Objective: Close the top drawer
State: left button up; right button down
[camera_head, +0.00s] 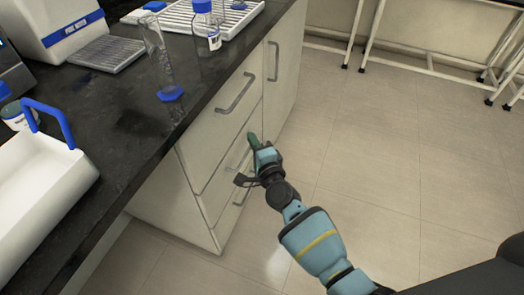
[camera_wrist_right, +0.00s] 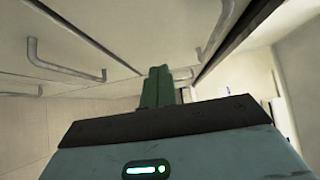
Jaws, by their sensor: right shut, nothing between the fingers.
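The top drawer (camera_head: 222,110) is the cream front with a grey bar handle (camera_head: 237,93), just under the dark counter. It looks about flush with the cabinet front beside it; no clear gap shows. My right gripper (camera_head: 253,139) is shut and empty, in front of the cabinet, lower than the top drawer's handle. Its green fingers (camera_wrist_right: 159,86) are together in the right wrist view, with cream panels and grey bar handles (camera_wrist_right: 64,62) beyond. I cannot tell whether the fingertips touch a drawer front. My left gripper is out of view.
Lower drawers (camera_head: 216,190) lie beneath, partly behind my right gripper. A cabinet door (camera_head: 284,70) adjoins on the right. The black counter (camera_head: 125,115) holds a glass cylinder (camera_head: 160,60), a blue-capped bottle (camera_head: 206,28) and a white tray (camera_head: 40,190). Open tiled floor (camera_head: 370,150) lies right.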

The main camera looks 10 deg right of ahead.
jog(key=s, duration=0.2)
jog(key=s+d, duration=0.1)
jog(key=s, duration=0.1)
jog(key=shift+s+d+p, duration=0.1)
jog(key=shift+s+p, duration=0.25)
jog(key=shift+p, duration=0.05)
jog(key=shift+f, duration=0.1)
